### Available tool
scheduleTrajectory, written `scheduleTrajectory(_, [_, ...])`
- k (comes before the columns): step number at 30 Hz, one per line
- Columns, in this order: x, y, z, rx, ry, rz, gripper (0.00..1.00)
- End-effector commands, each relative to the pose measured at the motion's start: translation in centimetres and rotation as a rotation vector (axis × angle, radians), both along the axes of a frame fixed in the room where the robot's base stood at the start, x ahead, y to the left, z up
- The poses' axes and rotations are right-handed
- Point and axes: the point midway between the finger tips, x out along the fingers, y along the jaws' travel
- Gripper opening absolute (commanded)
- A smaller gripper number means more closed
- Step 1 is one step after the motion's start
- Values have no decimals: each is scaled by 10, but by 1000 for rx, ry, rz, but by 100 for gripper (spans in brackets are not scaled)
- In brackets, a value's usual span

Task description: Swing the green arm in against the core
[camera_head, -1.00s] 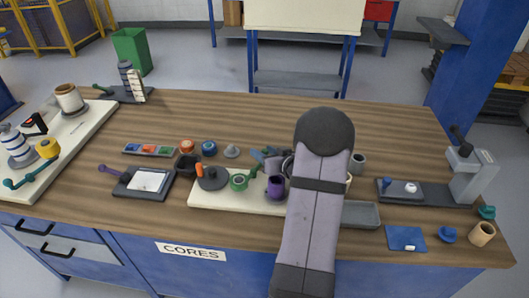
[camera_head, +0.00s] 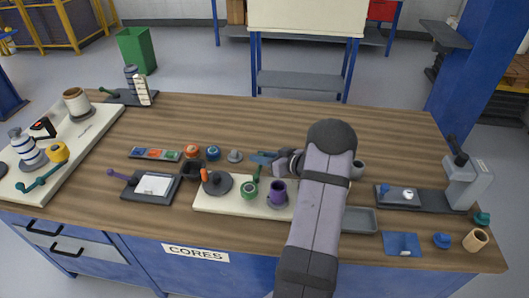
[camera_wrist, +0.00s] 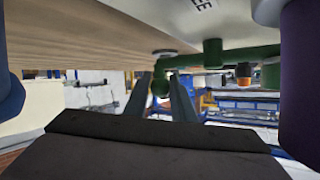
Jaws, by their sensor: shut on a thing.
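The green arm (camera_wrist: 213,52) shows in the wrist view as a bar with a thick post and a rounded knob at its left end. My gripper (camera_wrist: 160,84) is shut on this knob end, with one dark finger on each side. In the head view the green arm (camera_head: 259,173) is a short green piece behind the cream board, just in front of my gripper (camera_head: 265,158). A purple cup (camera_head: 278,193) stands on the board and also fills the right edge of the wrist view (camera_wrist: 303,75). I cannot tell which part is the core; my arm hides part of the board.
On the cream board (camera_head: 225,207) are a green ring (camera_head: 249,189) and a dark disc (camera_head: 217,183) with an orange knob. A grey tray (camera_head: 359,221) lies right of my arm. Dark cups and rollers stand behind the board. The table's back middle is clear.

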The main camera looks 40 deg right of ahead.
Motion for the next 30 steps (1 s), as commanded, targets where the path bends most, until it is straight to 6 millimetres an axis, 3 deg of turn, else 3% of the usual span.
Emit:
scheduleTrajectory(15, [5, 3, 2, 0, -4, 79, 0])
scheduleTrajectory(16, [5, 3, 2, 0, -4, 79, 25])
scheduleTrajectory(18, [5, 3, 2, 0, -4, 79, 41])
scheduleTrajectory(30, [1, 1, 2, 0, -2, 76, 41])
